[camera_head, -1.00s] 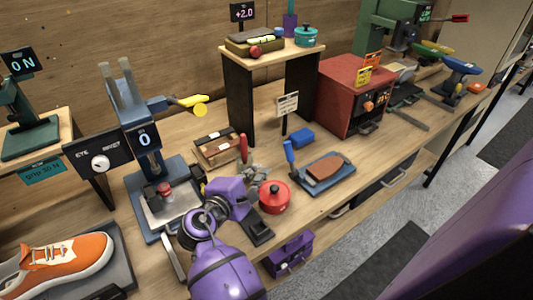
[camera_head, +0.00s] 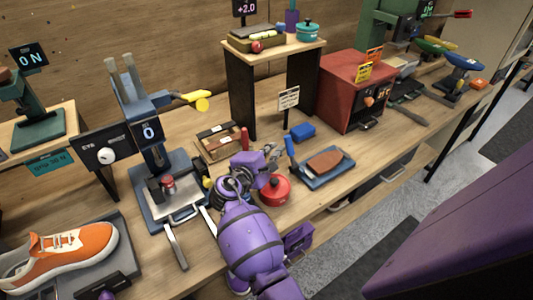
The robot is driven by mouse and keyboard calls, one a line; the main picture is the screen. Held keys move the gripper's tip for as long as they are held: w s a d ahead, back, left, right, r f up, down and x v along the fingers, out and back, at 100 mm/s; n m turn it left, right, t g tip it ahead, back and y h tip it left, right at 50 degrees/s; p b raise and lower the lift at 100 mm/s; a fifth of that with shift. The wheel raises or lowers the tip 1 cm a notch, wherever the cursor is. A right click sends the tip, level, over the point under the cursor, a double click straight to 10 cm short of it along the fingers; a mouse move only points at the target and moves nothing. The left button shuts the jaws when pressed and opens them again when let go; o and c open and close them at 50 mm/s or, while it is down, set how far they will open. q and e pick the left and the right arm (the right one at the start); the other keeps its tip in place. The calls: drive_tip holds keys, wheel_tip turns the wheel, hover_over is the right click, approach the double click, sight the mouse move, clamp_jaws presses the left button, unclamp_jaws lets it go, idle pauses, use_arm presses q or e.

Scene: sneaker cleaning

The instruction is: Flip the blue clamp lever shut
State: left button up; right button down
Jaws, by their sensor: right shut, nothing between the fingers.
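The blue clamp lever (camera_head: 290,146) stands up, slightly tilted, at the left end of a blue clamp base (camera_head: 338,174). A brown sole-shaped piece (camera_head: 324,162) lies on that base. My right gripper (camera_head: 271,153) is shut and empty, just left of the lever. A small gap seems to separate them, but contact is hard to judge. My purple right forearm comes in from below and hides some of the bench. My left gripper does not show.
A red pot (camera_head: 275,191) stands close below my right gripper. A blue press (camera_head: 158,150) stands left, and a red box (camera_head: 352,90) stands right.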

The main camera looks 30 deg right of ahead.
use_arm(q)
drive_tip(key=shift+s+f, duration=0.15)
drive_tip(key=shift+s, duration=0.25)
use_arm(e)
drive_tip(key=shift+d, duration=0.1)
